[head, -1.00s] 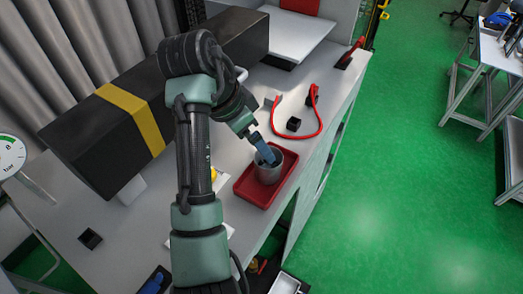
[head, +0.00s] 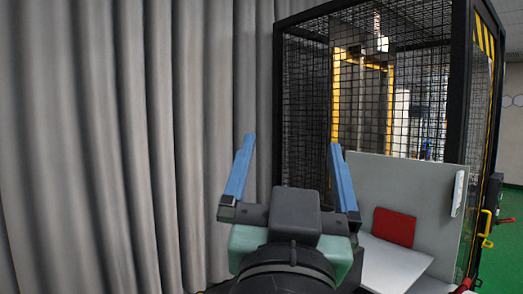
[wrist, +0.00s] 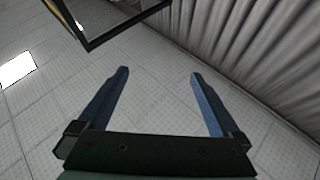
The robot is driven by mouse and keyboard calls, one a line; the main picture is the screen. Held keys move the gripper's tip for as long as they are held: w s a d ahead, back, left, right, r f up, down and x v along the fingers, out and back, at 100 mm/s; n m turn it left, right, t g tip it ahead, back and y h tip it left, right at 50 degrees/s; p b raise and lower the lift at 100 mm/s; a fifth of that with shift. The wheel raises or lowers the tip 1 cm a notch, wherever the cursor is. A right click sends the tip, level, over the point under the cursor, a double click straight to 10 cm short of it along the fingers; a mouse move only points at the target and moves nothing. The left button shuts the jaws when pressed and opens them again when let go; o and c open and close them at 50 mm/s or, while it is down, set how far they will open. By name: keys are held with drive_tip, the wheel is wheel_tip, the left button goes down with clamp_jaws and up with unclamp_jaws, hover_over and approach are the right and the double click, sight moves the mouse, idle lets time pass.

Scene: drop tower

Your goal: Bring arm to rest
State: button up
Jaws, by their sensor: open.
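My gripper (head: 290,175) is raised in the middle of the head view, its two blue fingers pointing up and spread wide apart. Nothing is between them. In the wrist view my gripper (wrist: 158,85) also shows open and empty, pointing at the tiled ceiling (wrist: 160,110). The grey metal cup and red tray are out of view now.
A grey curtain (head: 120,140) fills the left side. A black mesh cage (head: 400,90) with yellow parts stands behind and to the right. Green floor (head: 512,225) shows at far right.

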drive_tip(key=s+a+r+n+t+y, duration=0.3)
drive_tip(key=s+r, duration=0.2)
drive_tip(key=s, duration=0.3)
drive_tip(key=shift+r+t, duration=0.25)
drive_tip(key=shift+t, duration=0.15)
drive_tip(key=shift+s+a, duration=0.1)
wheel_tip(320, 180, down, 8)
drive_tip(key=b, duration=0.8)
drive_tip(key=shift+f, duration=0.2)
